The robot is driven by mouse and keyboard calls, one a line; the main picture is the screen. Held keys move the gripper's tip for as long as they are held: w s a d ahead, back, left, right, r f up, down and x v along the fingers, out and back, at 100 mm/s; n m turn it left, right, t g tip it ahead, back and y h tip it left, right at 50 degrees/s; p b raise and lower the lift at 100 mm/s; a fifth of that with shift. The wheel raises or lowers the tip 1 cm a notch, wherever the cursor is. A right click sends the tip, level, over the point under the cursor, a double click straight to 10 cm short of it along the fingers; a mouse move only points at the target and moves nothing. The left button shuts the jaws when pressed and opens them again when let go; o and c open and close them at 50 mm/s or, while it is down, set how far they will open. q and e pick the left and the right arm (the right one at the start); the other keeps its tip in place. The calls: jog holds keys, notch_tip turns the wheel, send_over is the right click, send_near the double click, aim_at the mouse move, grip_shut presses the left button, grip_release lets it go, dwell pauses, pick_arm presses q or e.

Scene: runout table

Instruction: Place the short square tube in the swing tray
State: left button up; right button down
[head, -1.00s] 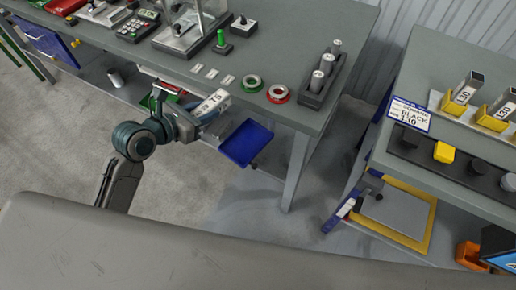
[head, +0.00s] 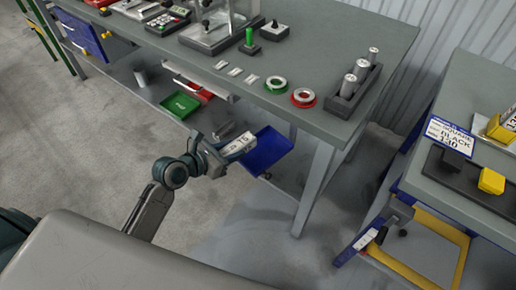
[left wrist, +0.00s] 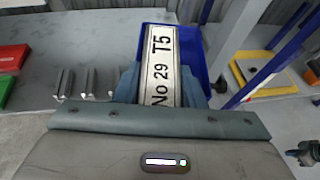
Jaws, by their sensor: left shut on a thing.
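My left gripper (head: 218,158) is shut on a pale, square-sided metal tube (head: 238,145). In the left wrist view the tube (left wrist: 162,65) points away from the gripper and carries the marking "No 29 T5". A blue tray (head: 270,153), which looks like the swing tray, sticks out below the table's front edge near its leg. In the head view the tube's far end overlaps the tray's left side. In the left wrist view the blue tray (left wrist: 192,45) shows behind the tube; I cannot tell whether they touch.
The grey table (head: 310,60) holds a green ring (head: 276,85), a red ring (head: 303,98) and a rack of cylinders (head: 354,88). Green (head: 180,105) and red (head: 198,91) trays sit under it. At right, a second bench (head: 450,185) stands above a yellow-framed platform (head: 447,232).

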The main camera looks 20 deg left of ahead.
pick_arm(q)
send_over(258, 155)
jog(key=shift+f, duration=0.6)
notch_tip(258, 155, down, 3)
jog(key=shift+f, duration=0.1)
jog(key=o, duration=1.1)
jog(key=shift+c, duration=0.2)
jog(key=v, duration=0.4)
jog(key=shift+s+a, duration=0.2)
jog(key=shift+s, duration=0.05)
jog(key=v, duration=0.6)
jog(key=s+a+f+m+g+y, duration=0.25)
jog(key=f+m, duration=0.25)
jog(key=f, duration=0.4)
jog(key=s+a+f+m+g+y, duration=0.1)
jog(key=s+a+f+m, duration=0.2)
jog(key=f, duration=0.6)
jog(key=s+a+f+m+g+y, duration=0.1)
jog(key=s+a+f+m+y, duration=0.15)
jog(key=f+m, duration=0.5)
jog(key=s+f+m+g+y, duration=0.1)
jog(key=s+f+m+g, duration=0.4)
jog(key=s+f+m, duration=1)
jog(key=s+f, duration=0.5)
jog(key=s, duration=0.1)
jog(key=shift+s+a+g+y+p, duration=0.25)
jog(key=shift+a+g+y+p, duration=0.05)
jog(key=shift+a+g, duration=0.1)
pick_arm(e)
jog(key=shift+s+f, duration=0.55)
